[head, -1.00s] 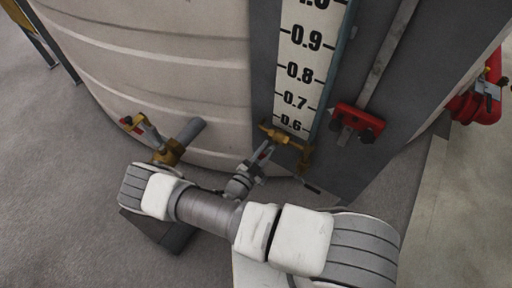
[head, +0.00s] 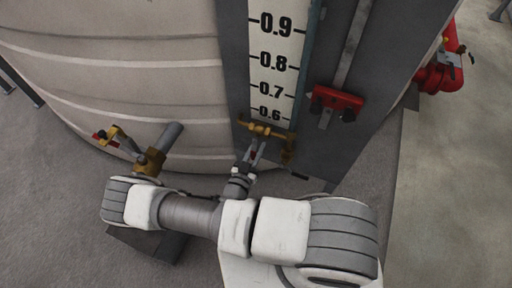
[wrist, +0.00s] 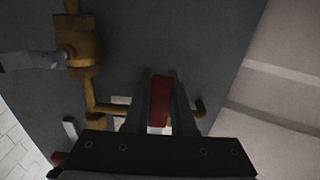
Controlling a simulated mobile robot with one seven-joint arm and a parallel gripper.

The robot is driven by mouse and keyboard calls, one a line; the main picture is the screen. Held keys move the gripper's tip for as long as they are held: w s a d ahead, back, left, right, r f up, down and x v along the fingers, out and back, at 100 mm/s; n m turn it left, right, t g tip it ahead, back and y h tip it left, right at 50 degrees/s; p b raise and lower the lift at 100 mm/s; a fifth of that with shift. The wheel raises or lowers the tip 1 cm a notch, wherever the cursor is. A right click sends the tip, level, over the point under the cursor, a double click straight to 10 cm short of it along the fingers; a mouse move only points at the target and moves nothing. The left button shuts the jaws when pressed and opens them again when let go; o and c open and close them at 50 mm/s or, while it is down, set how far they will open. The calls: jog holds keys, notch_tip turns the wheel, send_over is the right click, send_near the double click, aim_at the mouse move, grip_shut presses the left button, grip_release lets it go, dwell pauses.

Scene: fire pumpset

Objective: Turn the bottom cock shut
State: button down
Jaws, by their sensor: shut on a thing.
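The bottom cock (head: 262,129) is a brass fitting at the foot of the level gauge, just below the 0.6 mark. My gripper (head: 252,151) reaches up to it from below and is shut on its red handle. In the wrist view, the red handle (wrist: 160,100) lies between the two dark fingers of my gripper (wrist: 162,84). Brass parts of the cock (wrist: 80,50) show to the left and behind the fingers. The fingers hide part of the handle and its joint to the body.
The gauge board (head: 274,65) rises above the cock on the pale tank (head: 110,65). A red clamp (head: 335,101) sits to the right. Another brass valve (head: 150,160) on a grey pipe is to the left. Red piping (head: 435,78) stands at far right. Floor is open at right.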

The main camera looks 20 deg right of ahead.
jog(key=c, duration=0.7)
grip_release()
jog(key=shift+c, duration=0.2)
